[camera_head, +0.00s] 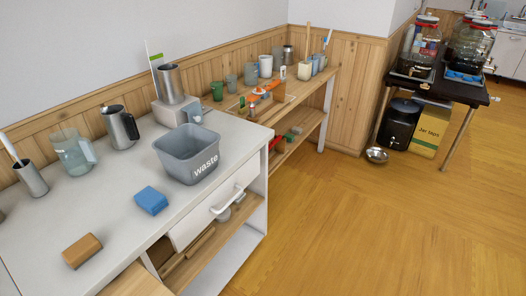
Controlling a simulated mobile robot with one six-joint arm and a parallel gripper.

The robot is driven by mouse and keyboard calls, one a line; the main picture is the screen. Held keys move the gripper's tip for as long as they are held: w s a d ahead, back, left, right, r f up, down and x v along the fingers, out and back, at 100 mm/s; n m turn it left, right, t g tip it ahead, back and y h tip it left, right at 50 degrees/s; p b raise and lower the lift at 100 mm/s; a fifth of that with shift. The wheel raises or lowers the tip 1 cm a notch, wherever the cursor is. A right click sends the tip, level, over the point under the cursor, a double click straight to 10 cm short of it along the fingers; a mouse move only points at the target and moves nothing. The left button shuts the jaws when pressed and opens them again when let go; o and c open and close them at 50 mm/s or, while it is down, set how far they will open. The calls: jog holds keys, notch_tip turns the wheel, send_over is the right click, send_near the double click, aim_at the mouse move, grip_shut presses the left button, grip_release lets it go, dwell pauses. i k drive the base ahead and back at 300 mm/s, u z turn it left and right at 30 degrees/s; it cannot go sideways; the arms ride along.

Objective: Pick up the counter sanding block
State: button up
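Two small blocks lie on the white counter (120,235). A brown-orange block (82,251) with a darker side lies near the counter's front left; it looks like the sanding block, though no label shows. A blue block (152,200), perhaps a sponge, lies farther back and to the right, apart from it. My gripper is not in view, and nothing touches either block.
A grey waste bin (187,155) stands right of the blue block. A jug (74,151), a metal pitcher (120,127) and a metal cup (31,178) stand along the back.

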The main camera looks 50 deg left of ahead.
aim_at(85, 248)
jog(key=i, duration=1.3)
jog(key=u, duration=4.5)
jog(key=i, duration=1.5)
jog(key=z, duration=0.05)
